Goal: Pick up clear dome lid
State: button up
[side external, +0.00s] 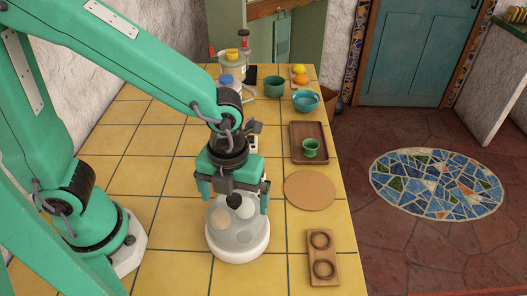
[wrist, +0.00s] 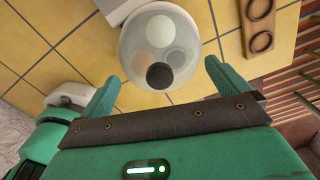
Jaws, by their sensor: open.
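The clear dome lid (side external: 236,238) has a dark round knob (side external: 234,201) on top and sits over a white round base (side external: 240,257) on the tiled counter. Pale round things show through it. In the wrist view the lid (wrist: 136,52) is at the top centre, with its knob (wrist: 159,76) toward the gripper. My gripper (side external: 234,200) is open and points down over the lid, one finger on each side of the knob. In the wrist view the fingertips (wrist: 161,72) are spread apart with nothing clamped between them.
A cork mat (side external: 310,190) and a wooden two-ring holder (side external: 323,258) lie to the right, near the counter edge. Behind are a brown tray (side external: 303,133) with a green cup (side external: 310,147), and bowls (side external: 306,101). Yellow tiles left of the lid (side external: 175,235) are clear.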

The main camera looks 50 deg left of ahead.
jog(key=shift+f, duration=0.6)
jog(key=c, duration=1.1)
jog(key=shift+s+f, duration=0.1)
jog(key=shift+c, duration=1.4)
